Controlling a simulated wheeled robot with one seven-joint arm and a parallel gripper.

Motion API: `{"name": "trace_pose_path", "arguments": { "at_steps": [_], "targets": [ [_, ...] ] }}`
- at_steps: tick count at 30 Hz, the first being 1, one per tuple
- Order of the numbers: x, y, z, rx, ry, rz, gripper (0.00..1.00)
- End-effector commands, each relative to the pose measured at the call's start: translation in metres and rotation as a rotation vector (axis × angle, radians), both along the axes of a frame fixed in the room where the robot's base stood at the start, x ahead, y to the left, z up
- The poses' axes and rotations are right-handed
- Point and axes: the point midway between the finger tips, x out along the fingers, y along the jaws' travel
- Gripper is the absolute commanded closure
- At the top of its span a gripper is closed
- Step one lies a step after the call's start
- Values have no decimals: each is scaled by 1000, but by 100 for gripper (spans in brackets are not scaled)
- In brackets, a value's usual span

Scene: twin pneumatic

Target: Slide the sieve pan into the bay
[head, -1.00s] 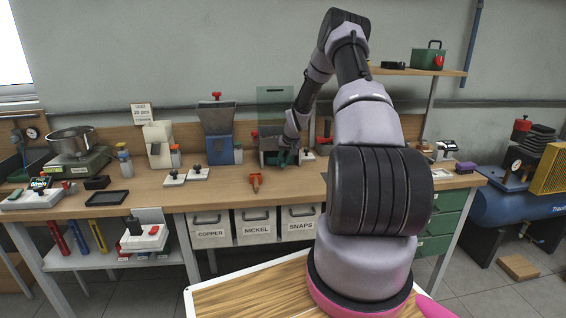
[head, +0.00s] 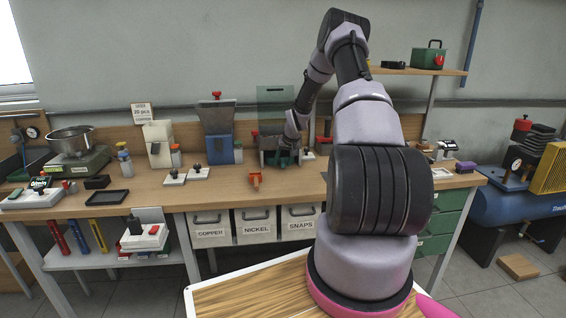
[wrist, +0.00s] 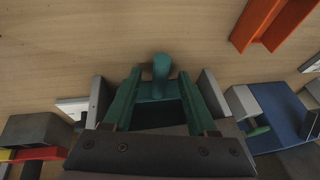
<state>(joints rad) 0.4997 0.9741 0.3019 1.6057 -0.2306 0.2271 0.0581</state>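The sieve pan (wrist: 156,98) appears in the wrist view as a teal front with an upright post-like handle, between the two grey side walls of the bay (wrist: 213,92). How deep it sits in the bay is hidden under my gripper. My gripper (wrist: 161,76) points down over it, its two green fingers apart on either side of the handle, with a visible gap at each side. In the head view my gripper (head: 287,157) is at the front of the grey machine, and the pan is too small and covered to make out.
An orange part (head: 255,180) lies on the bench just left of the machine. The bench front is mostly clear there. A shelf (head: 420,72) hangs at the right.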

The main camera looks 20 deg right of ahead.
Motion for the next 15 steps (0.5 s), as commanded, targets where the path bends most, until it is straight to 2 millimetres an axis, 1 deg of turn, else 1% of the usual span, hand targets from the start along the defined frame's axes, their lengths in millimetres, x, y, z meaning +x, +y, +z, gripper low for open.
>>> {"name": "trace_pose_path", "arguments": {
  "at_steps": [5, 8, 11, 15],
  "targets": [
    [-1, 0, -1, 1, 2, -1, 42],
    [-2, -1, 4, 1, 1, -1, 42],
    [-7, -2, 16, 0, 0, -1, 42],
    [-18, -4, 42, -1, -2, -2, 42]
  ]
}}
